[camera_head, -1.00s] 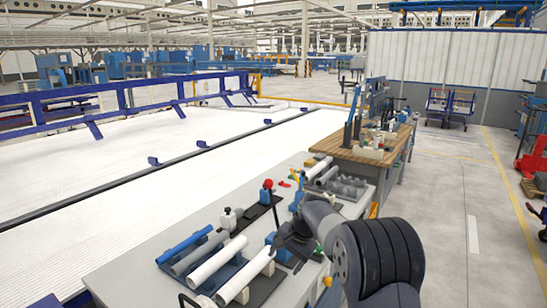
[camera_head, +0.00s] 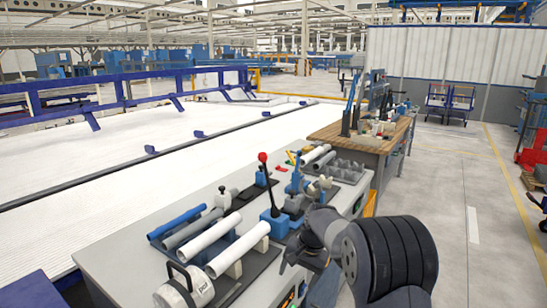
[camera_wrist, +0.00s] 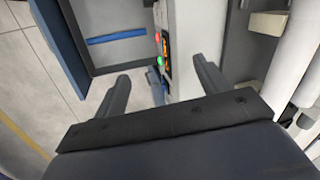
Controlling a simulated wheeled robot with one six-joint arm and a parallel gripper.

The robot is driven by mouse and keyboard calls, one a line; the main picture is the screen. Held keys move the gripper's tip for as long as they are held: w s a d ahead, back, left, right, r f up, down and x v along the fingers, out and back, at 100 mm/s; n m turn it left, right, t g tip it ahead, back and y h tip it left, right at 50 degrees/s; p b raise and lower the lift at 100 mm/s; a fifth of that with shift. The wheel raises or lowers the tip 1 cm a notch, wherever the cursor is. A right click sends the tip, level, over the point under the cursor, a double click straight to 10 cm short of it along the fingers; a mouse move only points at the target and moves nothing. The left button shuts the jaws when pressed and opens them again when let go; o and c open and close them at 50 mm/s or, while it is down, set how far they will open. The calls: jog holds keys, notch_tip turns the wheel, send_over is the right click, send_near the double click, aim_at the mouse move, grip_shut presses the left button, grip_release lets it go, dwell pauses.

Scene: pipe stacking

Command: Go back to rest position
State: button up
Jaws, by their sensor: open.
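My gripper (camera_head: 290,258) hangs at the front edge of the grey work table (camera_head: 128,248), on the near side of the pipe rack. In the wrist view my gripper (camera_wrist: 163,85) has its two dark fingers spread wide, with nothing between them. White pipes (camera_head: 212,238) and a blue pipe (camera_head: 177,221) lie side by side on the rack. White pipes also show at the right edge of the wrist view (camera_wrist: 290,70), apart from the fingers.
A blue clamp with a red knob (camera_head: 272,220) stands behind my gripper. A white round device (camera_head: 182,287) sits at the table's near end. A wooden bench (camera_head: 350,138) stands beyond.

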jog(key=shift+n+h, duration=0.3)
jog(key=shift+n, duration=0.1)
jog(key=shift+s+d+f+b, duration=0.25)
jog(key=shift+f+b, duration=0.25)
jog(key=shift+f, duration=0.25)
jog(key=shift+s+d+f+b, duration=0.25)
jog(key=shift+f+b, duration=0.25)
jog(key=shift+f, duration=0.25)
jog(key=shift+s+d+f+b, duration=0.15)
jog(key=shift+s+f+b, duration=0.3)
jog(key=shift+f, duration=0.3)
jog(key=shift+w, duration=0.1)
